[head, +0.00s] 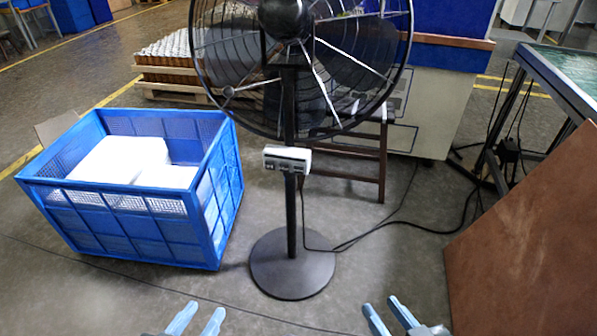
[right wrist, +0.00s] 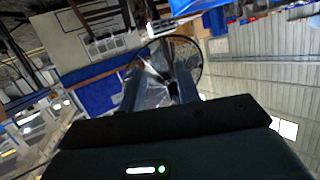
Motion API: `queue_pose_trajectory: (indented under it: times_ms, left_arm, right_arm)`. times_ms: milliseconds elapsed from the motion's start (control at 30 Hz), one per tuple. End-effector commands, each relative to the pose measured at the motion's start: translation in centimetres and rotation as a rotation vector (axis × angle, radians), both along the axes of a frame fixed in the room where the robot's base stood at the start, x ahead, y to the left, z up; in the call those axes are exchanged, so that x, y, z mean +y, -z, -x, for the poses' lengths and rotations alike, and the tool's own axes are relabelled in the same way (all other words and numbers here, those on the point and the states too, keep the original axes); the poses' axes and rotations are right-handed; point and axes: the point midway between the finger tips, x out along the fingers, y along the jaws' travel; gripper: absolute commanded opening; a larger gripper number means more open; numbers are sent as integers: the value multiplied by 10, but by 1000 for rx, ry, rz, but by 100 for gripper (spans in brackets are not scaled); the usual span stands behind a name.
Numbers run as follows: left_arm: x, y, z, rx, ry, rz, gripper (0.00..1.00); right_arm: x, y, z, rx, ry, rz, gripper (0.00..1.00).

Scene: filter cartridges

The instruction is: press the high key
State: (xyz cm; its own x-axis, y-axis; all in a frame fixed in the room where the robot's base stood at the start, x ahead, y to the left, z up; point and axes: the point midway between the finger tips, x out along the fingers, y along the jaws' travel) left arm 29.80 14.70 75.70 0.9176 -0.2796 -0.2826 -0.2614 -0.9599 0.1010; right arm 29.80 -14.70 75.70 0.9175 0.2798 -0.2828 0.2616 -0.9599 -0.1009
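A black pedestal fan (head: 290,70) stands upright in the middle of the head view on a round black base (head: 292,264). My left gripper (head: 205,312) is open and empty at the bottom edge, well apart from the box. My right gripper (head: 385,306) is open and empty at the bottom right. In the right wrist view, the fan (right wrist: 165,65) shows between and beyond its fingers.
A blue crate (head: 120,232) holding white items stands left of the fan. A brown board (head: 530,235) leans at the right, near a dark-framed table (head: 560,75). A dark wooden stool (head: 383,165) stands behind the pole. Black cables (head: 385,228) run over the floor.

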Motion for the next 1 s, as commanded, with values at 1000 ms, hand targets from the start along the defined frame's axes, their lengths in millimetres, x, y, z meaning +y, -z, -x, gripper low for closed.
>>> queue_pose_trajectory:
  times_ms: [1000]
  left_arm:
    - [0,0,0,0,0,0,36]
  right_arm:
    - [0,0,0,0,0,0,0]
